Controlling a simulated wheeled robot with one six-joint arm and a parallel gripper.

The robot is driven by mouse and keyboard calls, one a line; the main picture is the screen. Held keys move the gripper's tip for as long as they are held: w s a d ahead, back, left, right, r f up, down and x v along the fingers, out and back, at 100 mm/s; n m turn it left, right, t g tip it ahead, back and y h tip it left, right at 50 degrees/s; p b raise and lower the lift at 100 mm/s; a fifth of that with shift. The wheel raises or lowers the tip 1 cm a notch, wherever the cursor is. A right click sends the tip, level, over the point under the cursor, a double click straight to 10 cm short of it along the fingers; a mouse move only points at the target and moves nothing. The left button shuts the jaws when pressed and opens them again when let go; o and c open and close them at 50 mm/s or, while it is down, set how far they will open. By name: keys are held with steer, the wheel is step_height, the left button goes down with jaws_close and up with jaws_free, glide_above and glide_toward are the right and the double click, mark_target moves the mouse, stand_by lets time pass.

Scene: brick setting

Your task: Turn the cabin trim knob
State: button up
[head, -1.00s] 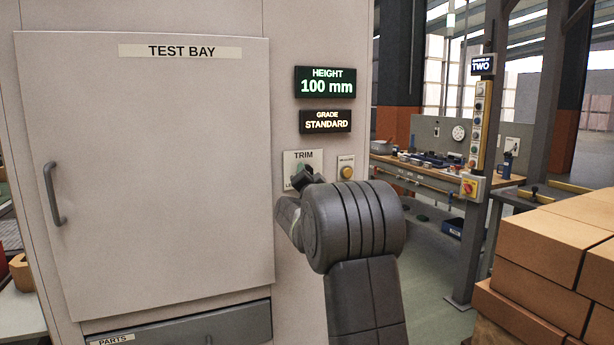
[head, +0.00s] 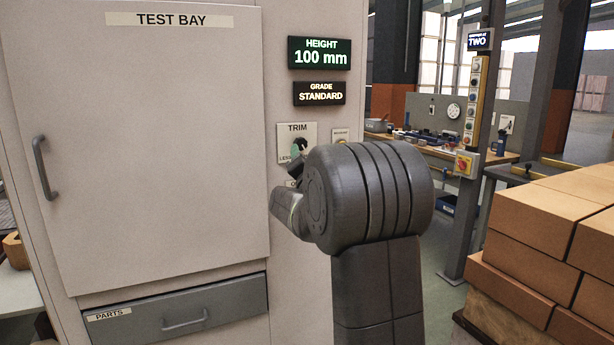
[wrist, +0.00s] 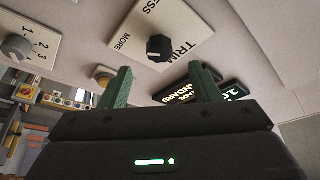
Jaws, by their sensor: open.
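The trim knob (wrist: 160,48) is black and faceted, on a white plate marked TRIM, LESS and MORE in the wrist view. In the head view the trim plate (head: 284,139) is on the pale cabin front, partly covered by my arm, with the dark knob (head: 300,145) partly visible. My gripper (wrist: 161,72) is open and empty. Its two green fingers point towards the panel, one on each side of the knob in the picture. They look short of it, with no contact visible. In the head view my wrist hides most of the gripper.
Lit displays (head: 319,53) above the plate read HEIGHT 100 mm and GRADE STANDARD. A yellowish button (wrist: 103,73) and a grey 1-2-3 selector knob (wrist: 17,47) are nearby. The cabin door (head: 140,150) is shut. Stacked bricks (head: 545,225) stand at the right.

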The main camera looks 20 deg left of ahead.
mark_target(301, 146)
steer(key=v, duration=0.6)
steer(key=shift+b, duration=0.45)
steer(key=shift+s+d, duration=0.1)
steer(key=p+x, duration=0.3)
steer(key=x, duration=1)
steer(key=shift+w+a, duration=0.2)
steer(key=shift+w, duration=0.15)
steer(key=shift+s, duration=0.1)
